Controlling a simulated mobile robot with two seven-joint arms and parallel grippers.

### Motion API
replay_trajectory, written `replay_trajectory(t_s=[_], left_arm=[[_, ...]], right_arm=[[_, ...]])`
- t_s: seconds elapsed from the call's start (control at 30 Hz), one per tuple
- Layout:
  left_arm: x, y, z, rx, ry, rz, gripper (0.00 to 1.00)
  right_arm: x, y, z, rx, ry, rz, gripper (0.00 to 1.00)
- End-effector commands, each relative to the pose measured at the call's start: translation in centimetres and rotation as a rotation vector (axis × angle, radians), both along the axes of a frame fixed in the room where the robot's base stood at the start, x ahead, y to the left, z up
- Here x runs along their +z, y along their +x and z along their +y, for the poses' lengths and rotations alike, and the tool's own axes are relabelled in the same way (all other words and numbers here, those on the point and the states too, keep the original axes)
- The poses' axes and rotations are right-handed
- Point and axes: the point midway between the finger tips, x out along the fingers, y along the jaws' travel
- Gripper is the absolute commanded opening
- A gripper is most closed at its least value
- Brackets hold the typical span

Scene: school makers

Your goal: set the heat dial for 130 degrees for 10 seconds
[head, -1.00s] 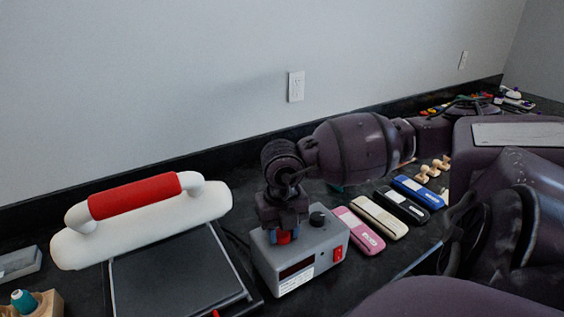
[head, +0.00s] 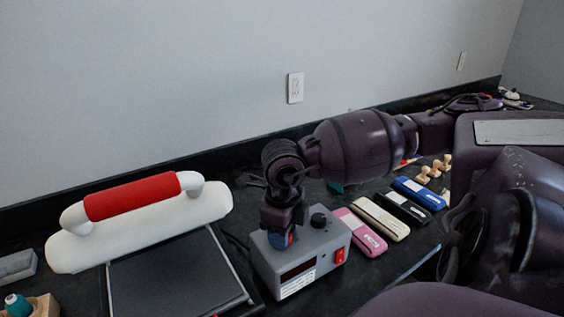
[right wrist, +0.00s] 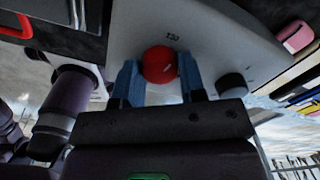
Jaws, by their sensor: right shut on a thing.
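The grey control box (head: 330,238) stands on the black counter. It has a black dial (head: 318,219) on top, and a dark display window (head: 297,270) and red switch (head: 340,256) on its front. My right gripper (head: 281,239) points down over the box's left part. In the right wrist view its blue fingertips (right wrist: 160,82) are shut on the round red knob (right wrist: 160,64), one finger on each side. The black dial (right wrist: 232,87) is apart, to the right of the fingers. Marks above the red knob and the display reading are too small to read. My left gripper is out of view.
The heat press with its white body and red handle (head: 132,195) stands left of the box, close to it. Pink, cream, black and blue cases (head: 418,193) lie to the right. Wooden pieces (head: 433,170) are behind them. The wall is behind the counter.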

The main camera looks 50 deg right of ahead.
Motion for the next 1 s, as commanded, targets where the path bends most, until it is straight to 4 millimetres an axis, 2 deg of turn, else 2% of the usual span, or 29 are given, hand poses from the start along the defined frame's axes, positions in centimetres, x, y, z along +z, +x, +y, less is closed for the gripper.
replay_trajectory(t_s=[0.4,0.97,1.0], left_arm=[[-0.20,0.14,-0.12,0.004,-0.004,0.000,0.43],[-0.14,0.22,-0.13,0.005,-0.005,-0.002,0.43],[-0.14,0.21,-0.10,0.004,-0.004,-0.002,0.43]], right_arm=[[-0.02,0.04,0.00,0.200,0.000,-0.001,0.14],[0.02,0.03,0.01,0.232,0.000,-0.001,0.14],[0.02,0.03,0.01,0.232,0.000,-0.001,0.41]])
